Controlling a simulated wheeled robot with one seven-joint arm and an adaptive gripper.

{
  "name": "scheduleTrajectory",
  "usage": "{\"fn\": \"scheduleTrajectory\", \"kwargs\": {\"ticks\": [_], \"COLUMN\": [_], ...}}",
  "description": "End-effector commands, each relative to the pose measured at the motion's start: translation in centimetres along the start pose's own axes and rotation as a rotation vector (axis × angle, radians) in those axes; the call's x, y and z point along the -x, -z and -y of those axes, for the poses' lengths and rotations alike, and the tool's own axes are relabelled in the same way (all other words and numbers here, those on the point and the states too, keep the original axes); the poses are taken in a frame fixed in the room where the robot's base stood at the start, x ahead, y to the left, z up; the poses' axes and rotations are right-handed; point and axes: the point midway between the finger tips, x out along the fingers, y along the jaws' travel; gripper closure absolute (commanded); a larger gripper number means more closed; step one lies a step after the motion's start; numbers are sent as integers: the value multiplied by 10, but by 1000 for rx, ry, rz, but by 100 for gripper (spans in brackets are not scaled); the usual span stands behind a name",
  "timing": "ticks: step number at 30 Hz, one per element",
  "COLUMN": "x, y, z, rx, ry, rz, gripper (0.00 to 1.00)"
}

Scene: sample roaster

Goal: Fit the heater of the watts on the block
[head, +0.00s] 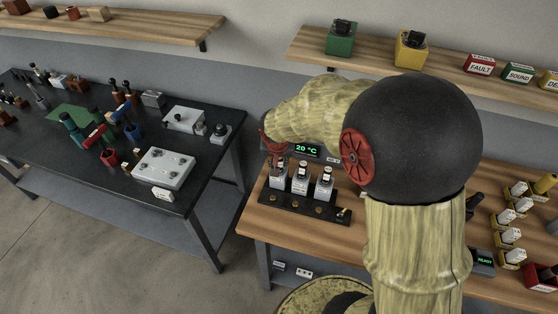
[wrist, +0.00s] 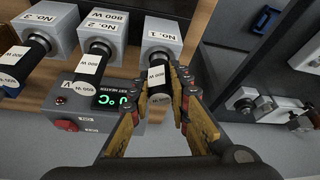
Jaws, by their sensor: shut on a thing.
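My gripper (wrist: 162,88) is shut on a black heater (wrist: 160,98) with a white label. In the head view my red gripper (head: 275,146) is above the leftmost block (head: 278,179) on the black stand (head: 298,203).
A tester with a green display (head: 307,151) reading 20 °C stands behind the stand. Labelled parts (head: 512,216) stand at the right of the wooden bench. A dark table (head: 95,165) with many parts is at the left, past a floor gap.

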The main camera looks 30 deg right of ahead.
Motion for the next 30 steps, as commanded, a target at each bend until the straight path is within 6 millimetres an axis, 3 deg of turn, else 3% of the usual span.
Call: {"fn": "scheduleTrajectory", "kwargs": {"ticks": [3,4,14,25,30], "x": [-4,-3,-2,0,22], "y": [-1,-1,-1,-1,1], "z": [0,0,0,0,1], "rx": [0,0,0,0,-1], "ry": [0,1,0,0,2], "rz": [-1,-1,0,0,-5], "gripper": [100,80,61,60,60]}}
